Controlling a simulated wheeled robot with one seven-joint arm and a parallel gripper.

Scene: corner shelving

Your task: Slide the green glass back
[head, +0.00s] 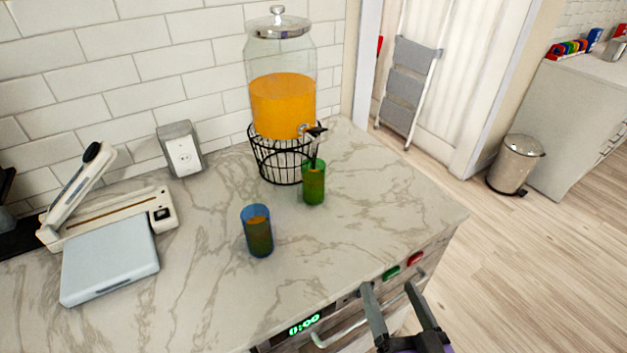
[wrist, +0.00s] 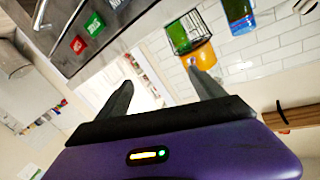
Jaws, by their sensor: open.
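The green glass (head: 314,187) stands upright on the marble counter (head: 350,225), just under the tap of the juice dispenser (head: 283,105). In the tilted wrist view the green glass (wrist: 181,36) shows in front of the dispenser's wire stand. My gripper (head: 389,288) is open and empty, in front of the counter's front edge, to the lower right of the green glass and well apart from it. Its two fingers also show in the wrist view (wrist: 162,77), with nothing between them.
A blue glass (head: 257,232) stands left of and nearer than the green one. The dispenser's black wire stand (head: 272,160) is close behind the green glass. A vacuum sealer (head: 110,217) and pale blue scale (head: 110,265) lie left. The counter right of the green glass is clear.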

